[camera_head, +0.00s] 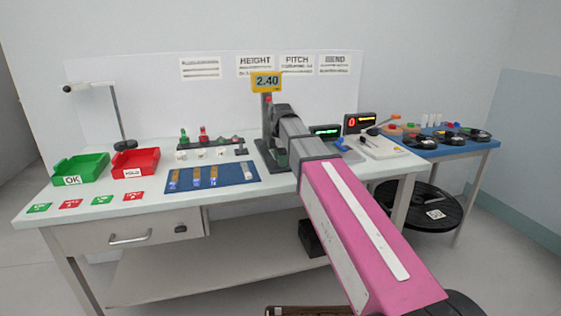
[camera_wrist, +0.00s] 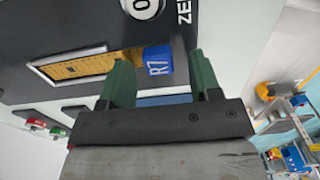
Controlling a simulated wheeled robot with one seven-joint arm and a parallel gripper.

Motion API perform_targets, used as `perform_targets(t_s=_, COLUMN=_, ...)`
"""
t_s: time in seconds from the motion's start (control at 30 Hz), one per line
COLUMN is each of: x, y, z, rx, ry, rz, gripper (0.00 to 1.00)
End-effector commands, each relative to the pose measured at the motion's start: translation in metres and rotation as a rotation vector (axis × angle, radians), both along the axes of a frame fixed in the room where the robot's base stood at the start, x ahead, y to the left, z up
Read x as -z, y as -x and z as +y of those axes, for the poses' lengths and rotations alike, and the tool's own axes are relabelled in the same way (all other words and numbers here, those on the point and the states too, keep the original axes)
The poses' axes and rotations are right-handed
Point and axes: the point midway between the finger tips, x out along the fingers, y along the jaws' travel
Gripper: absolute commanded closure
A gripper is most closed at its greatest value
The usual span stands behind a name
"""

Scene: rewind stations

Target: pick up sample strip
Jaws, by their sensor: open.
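My gripper (camera_wrist: 159,70) is open in the wrist view, with two green fingers apart. A sample strip (camera_wrist: 80,67) with a yellow-tan body and a blue end tab marked R7 (camera_wrist: 158,60) lies in a framed slot of a dark device (camera_wrist: 75,25). The blue tab shows between the fingertips, nearer the right one; I cannot tell whether they touch it. In the head view my arm hides most of the gripper and this strip at the gauge stand (camera_head: 267,120), whose display (camera_head: 266,81) reads 2.40. Several other strips (camera_head: 197,178) lie on a blue mat (camera_head: 234,182).
A green OK bin (camera_head: 80,169) and a red bin (camera_head: 135,162) stand on the left of the bench (camera_head: 130,209). Coloured cards (camera_head: 70,204) lie at its front left. Small displays (camera_head: 359,122) and a white device (camera_head: 385,147) stand right of the gauge. A blue-topped table (camera_head: 475,147) holds spools.

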Motion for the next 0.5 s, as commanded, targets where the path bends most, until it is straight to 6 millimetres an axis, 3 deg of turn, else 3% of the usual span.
perform_targets(t_s=0.27, x=0.0036, y=-0.0002, z=0.0001, rx=0.000, ry=0.000, rz=-0.001, gripper=0.46)
perform_targets(t_s=0.4, x=0.0035, y=-0.0001, z=0.0000, rx=0.000, ry=0.000, rz=-0.001, gripper=0.91)
perform_targets(t_s=0.5, x=0.0034, y=-0.0002, z=0.0001, rx=0.000, ry=0.000, rz=-0.001, gripper=1.00)
